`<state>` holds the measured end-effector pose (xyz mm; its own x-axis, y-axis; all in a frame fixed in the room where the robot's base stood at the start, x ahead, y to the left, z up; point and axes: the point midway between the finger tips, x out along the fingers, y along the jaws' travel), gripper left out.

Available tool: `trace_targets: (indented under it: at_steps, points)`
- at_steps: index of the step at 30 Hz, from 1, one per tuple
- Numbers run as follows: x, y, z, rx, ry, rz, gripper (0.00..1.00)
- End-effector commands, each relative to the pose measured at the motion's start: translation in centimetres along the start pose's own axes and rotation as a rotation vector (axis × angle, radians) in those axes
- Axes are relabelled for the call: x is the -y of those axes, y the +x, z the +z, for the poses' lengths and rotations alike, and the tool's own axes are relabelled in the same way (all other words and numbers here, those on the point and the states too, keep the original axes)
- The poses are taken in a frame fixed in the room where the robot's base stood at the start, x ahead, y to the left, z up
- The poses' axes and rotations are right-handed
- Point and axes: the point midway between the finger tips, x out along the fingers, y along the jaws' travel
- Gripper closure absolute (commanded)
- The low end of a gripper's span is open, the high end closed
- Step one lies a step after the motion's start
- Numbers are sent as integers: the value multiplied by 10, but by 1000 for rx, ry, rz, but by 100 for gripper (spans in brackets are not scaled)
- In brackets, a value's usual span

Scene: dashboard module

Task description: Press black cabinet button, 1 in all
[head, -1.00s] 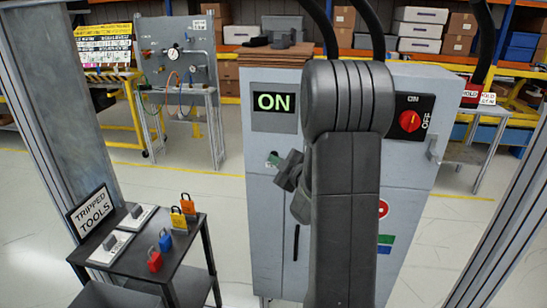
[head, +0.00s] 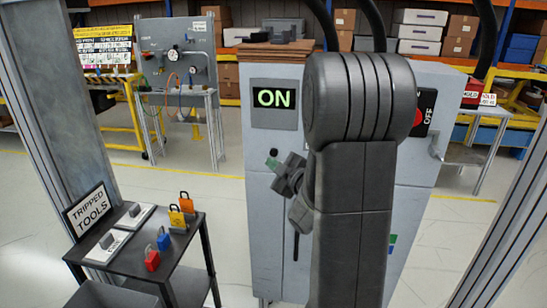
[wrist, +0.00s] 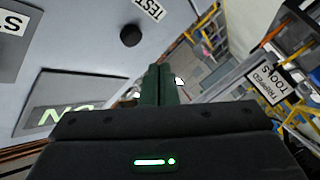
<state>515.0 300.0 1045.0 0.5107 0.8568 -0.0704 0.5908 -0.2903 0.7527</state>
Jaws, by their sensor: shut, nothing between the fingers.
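The black button (wrist: 130,35) is a small round knob on the pale grey cabinet face (wrist: 75,30), beside a TEST label in the wrist view. In the head view the button (head: 274,152) is a small dark spot on the cabinet (head: 262,215), below the lit ON display (head: 273,98). My gripper (wrist: 159,72) is shut and empty, with its dark green fingertips together. In the wrist view the tips appear below and to the right of the button. In the head view my gripper (head: 272,163) appears just below the button; the exact gap is unclear.
A red rotary switch (head: 420,117) on the cabinet is partly hidden behind my arm. A black cart (head: 130,255) with padlocks and a TRIPPED TOOLS sign (head: 90,209) stands at left. A grey post (head: 65,100) stands left of the cabinet.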

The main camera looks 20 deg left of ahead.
Motion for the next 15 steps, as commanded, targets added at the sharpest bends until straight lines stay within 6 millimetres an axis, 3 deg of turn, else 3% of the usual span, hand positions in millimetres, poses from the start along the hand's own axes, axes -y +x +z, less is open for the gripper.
trace_targets:
  at_steps: [7,15]
  points:
    - [12,-15,-11,-1,-1,0,100]
    - [13,-18,-13,1,0,0,100]
